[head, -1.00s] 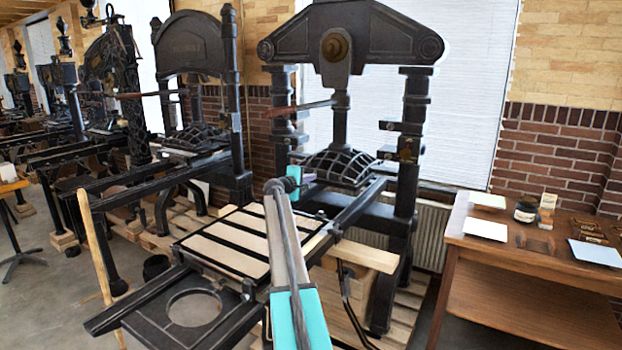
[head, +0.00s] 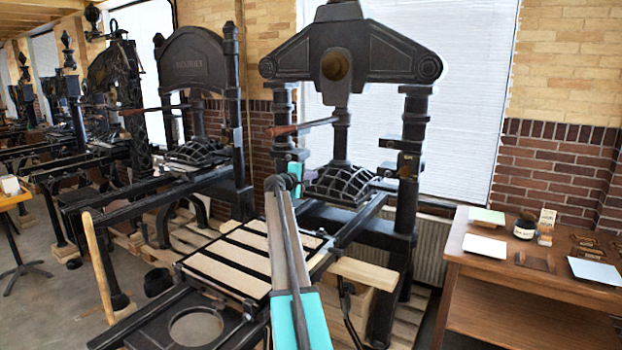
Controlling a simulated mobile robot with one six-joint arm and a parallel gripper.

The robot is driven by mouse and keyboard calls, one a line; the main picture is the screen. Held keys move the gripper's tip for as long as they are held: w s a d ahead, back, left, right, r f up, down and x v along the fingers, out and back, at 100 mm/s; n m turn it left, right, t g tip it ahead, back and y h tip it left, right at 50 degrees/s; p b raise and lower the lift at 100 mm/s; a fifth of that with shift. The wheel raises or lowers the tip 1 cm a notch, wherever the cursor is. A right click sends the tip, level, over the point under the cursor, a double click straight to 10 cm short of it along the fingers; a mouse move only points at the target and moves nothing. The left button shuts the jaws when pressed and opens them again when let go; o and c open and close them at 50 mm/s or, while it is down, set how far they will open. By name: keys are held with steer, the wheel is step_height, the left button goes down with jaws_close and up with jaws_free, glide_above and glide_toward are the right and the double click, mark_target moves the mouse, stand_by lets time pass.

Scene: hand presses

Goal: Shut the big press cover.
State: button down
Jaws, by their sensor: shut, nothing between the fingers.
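The big press (head: 346,55) stands in the middle, black, with a domed ribbed platen (head: 342,185) under its beam. Its bed with pale wooden slats (head: 245,250) lies out in front, toward the lower left. A flat black frame with a round opening (head: 158,335) lies at the near left end of the bed. I cannot tell for sure which part is the cover. My arm reaches up across the bed's right side. My gripper (head: 296,172) is at its far end, left of the platen, mostly hidden behind the wrist. It is shut, with nothing seen in it.
A wooden table (head: 480,268) with plates and a jar (head: 525,226) stands at the right. A pale wooden pole (head: 97,262) rises at the left. More presses (head: 195,60) line the wall behind on the left. Some floor (head: 50,315) is clear at the lower left.

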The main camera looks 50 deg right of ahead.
steer(key=shift+r+p, duration=2.05)
steer(key=shift+r, duration=0.3)
